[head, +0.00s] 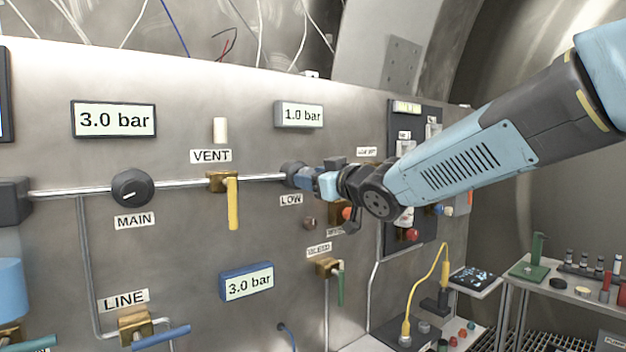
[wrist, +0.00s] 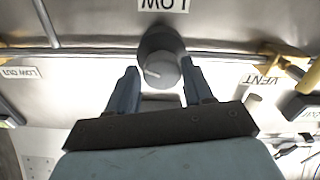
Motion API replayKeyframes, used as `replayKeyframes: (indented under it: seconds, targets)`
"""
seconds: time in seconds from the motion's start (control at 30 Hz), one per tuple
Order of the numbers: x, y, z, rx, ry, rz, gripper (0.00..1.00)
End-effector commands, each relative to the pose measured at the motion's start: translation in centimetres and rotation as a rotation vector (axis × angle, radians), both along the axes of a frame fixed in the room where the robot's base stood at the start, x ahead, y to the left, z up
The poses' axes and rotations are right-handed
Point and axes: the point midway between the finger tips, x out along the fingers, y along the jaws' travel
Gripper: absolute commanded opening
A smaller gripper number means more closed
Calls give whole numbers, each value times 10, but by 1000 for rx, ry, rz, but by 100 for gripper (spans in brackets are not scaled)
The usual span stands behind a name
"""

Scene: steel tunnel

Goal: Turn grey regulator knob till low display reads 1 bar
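The grey regulator knob (head: 293,174) sits on the pipe above the LOW label (head: 290,200) on the steel panel. The low display (head: 302,115) above it reads 1.0 bar. My gripper (head: 312,181) reaches the knob from the right in the head view and partly hides it. In the wrist view the knob (wrist: 160,68) shows its round face with a pale pointer line.
Left along the pipe are the yellow VENT handle (head: 233,203) and the black MAIN knob (head: 132,188); the main display (head: 114,119) reads 3.0 bar. The line display (head: 246,282) reads 3.0 bar. The green-handled BLEED valve (head: 339,284) lies below my gripper.

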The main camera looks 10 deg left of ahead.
Motion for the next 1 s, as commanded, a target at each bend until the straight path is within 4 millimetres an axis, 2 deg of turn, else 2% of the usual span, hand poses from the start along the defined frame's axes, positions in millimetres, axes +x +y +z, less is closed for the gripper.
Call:
replayKeyframes:
  seconds: [0.03, 0.17, 0.53, 0.67, 1.0]
  targets:
    - [0, 0, 0, 0, 0, 0, 56]
    - [-1, 1, 0, 0, 0, 1, 69]
    - [-5, -4, 0, 0, 0, 2, 69]
    - [-14, -15, 0, 1, 0, 1, 69]
    - [-49, -57, 0, 1, 0, 1, 69]
